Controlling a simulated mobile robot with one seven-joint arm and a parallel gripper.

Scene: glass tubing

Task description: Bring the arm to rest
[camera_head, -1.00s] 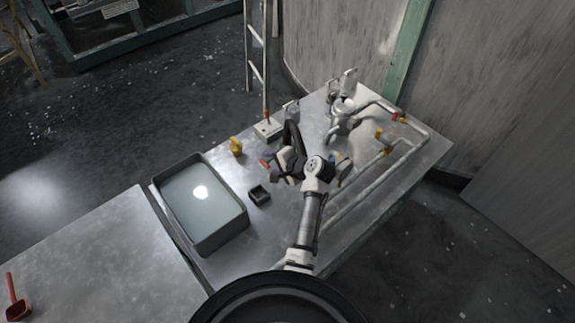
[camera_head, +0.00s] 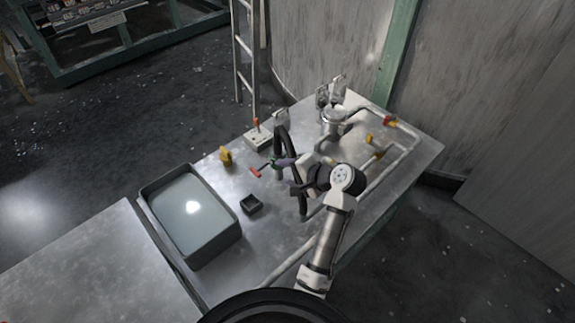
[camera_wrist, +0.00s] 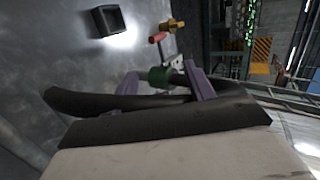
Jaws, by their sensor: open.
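My gripper (camera_head: 284,163) is over the metal table on the head view's right side, at the end of my folded white and grey arm. In the wrist view my gripper (camera_wrist: 163,80) shows two purple fingers spread apart. A green valve body (camera_wrist: 158,76) with a red lever (camera_wrist: 158,37) shows between and beyond them. I cannot tell whether the fingers touch it. The red lever also shows in the head view (camera_head: 255,172), just left of my gripper. Glass tubing (camera_head: 402,152) runs along the table's right side, partly hidden by my arm.
A grey tray of liquid (camera_head: 232,240) and a small dark box (camera_head: 251,205) stand left of my gripper. A yellow fitting (camera_head: 226,156) and a white switch box (camera_head: 258,138) stand behind them. The front-left tabletop (camera_head: 90,262) is clear.

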